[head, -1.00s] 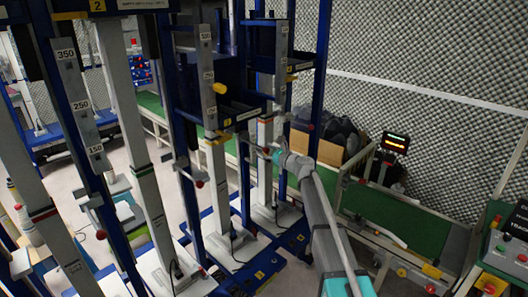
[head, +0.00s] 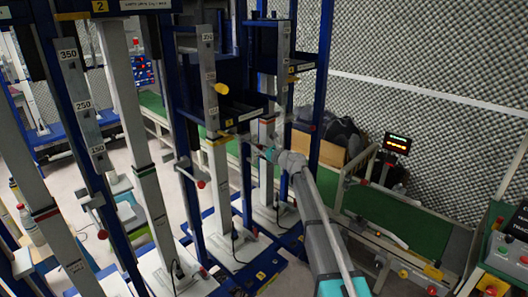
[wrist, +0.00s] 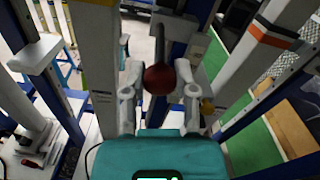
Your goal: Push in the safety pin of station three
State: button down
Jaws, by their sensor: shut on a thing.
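The safety pin's round red knob (wrist: 158,78) sits between the two fingertips of my gripper (wrist: 159,86) in the wrist view, and the gripper is shut on it. A dark bracket (wrist: 172,32) is just beyond the knob, and the pin's shaft is mostly hidden. In the head view my gripper (head: 263,153) is at the upright of a blue-framed station, right of the white post (head: 217,185). The knob in its grip is too small to make out clearly there. The station's number cannot be read for certain.
Another red knob (head: 201,184) sticks out at the neighbouring station on the left. Posts stand close on both sides of my gripper. A green conveyor (head: 405,222) and a control panel (head: 510,255) are at the right.

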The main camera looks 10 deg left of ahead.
aim_at(253, 144)
jog(key=x, duration=0.4)
jog(key=shift+w+a, duration=0.1)
jog(key=shift+w, duration=0.2)
jog(key=shift+c, duration=2)
grip_release()
jog(key=shift+s, duration=0.1)
jog(key=shift+s+d, duration=0.45)
jog(key=shift+d, duration=0.1)
jog(key=v, duration=1)
jog(key=shift+s+d, duration=0.15)
jog(key=shift+d, duration=0.1)
